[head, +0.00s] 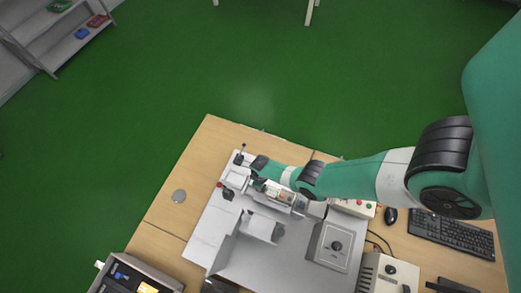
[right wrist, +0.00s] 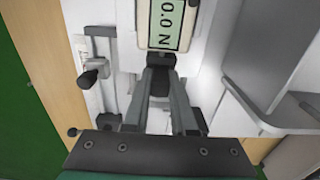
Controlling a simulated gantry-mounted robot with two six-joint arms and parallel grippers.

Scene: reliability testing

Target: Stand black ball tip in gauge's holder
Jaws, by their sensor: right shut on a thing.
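The gauge (right wrist: 165,22) shows at the top of the right wrist view, with its display reading 0.0 N; in the head view its pale body (head: 280,192) lies on the grey bench fixture. My right gripper (right wrist: 160,78) is shut on a small dark piece at the gauge's near end. The fingers hide most of this piece, so I cannot tell if it is the black ball tip. A dark, rounded knob (right wrist: 90,77) sits on a white bracket left of the fingers. My left gripper is out of view.
A keyboard (head: 455,235) and mouse (head: 390,215) lie at the right. A grey disc (head: 179,196) lies on the wooden table, which is otherwise clear there. A dark instrument (head: 135,275) is at front left.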

